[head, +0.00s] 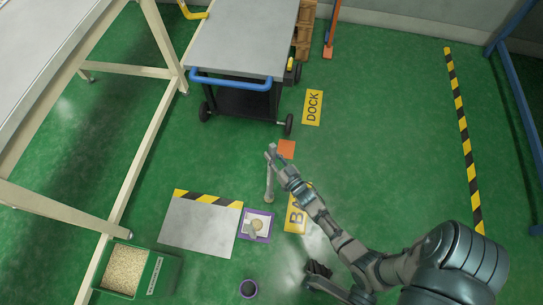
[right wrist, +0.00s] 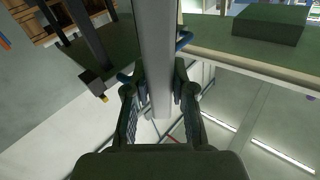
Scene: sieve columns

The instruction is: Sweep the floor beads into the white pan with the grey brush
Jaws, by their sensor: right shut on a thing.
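My right gripper (head: 272,158) is shut on the grey handle of the brush (head: 269,187), which hangs down from it in the head view. The right wrist view shows the grey handle (right wrist: 158,60) between the two fingers. Below it on the floor lies a small white square (head: 257,225) with a purple border and a pale, beige patch on it. It looks like the white pan; whether the patch is beads is too small to tell. The brush's lower end is near the pan's upper edge, and whether they touch is unclear. I see no separate loose beads.
A grey sheet (head: 198,228) with a striped edge lies left of the pan. A cart (head: 242,38) stands behind; a table frame (head: 62,212) is left. Right floor is open.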

